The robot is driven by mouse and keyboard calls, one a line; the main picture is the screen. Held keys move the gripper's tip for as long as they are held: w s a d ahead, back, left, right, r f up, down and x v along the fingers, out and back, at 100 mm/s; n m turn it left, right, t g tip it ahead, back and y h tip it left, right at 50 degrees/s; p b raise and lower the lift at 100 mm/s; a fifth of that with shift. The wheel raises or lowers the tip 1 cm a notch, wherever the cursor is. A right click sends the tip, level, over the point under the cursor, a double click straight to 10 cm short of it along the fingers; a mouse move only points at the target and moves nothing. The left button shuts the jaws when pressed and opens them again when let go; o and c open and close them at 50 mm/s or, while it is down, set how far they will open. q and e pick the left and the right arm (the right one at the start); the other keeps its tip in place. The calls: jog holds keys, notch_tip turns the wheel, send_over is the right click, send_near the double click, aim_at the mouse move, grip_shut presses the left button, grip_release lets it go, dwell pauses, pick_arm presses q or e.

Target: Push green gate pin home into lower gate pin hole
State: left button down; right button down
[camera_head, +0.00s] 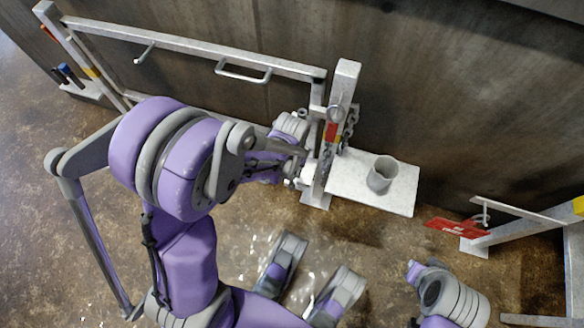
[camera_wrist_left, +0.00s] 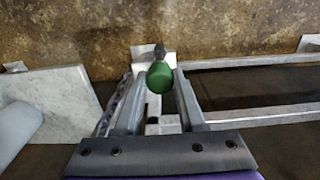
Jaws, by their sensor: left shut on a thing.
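The green gate pin shows in the left wrist view as a rounded green end (camera_wrist_left: 160,77) with a dark tip beyond it. My left gripper (camera_wrist_left: 157,92) is shut on it, one finger on each side. In the head view my left gripper (camera_head: 300,168) is at the upright metal gate post (camera_head: 343,85), low on its left side. The pin cannot be made out there. The lower gate pin hole is hidden, and I cannot tell how deep the pin sits. My right gripper is not visible.
A pale shelf (camera_head: 403,200) with a grey cup (camera_head: 381,177) stands right of the post. A chain (camera_head: 349,127) hangs on the post. The gate frame's rail (camera_head: 190,44) runs left along the wall. A red tag (camera_head: 458,228) hangs on another frame at right.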

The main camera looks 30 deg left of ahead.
pick_arm(q)
jog(key=shift+f+b, duration=1.35)
jog(key=shift+f, duration=2.25)
jog(key=shift+c, duration=2.1)
grip_release()
jog(key=shift+c, duration=0.4)
jog(key=shift+r, duration=0.15)
notch_tip(320, 180, up, 7)
jog(key=p, duration=0.5)
jog(key=shift+p, duration=0.3)
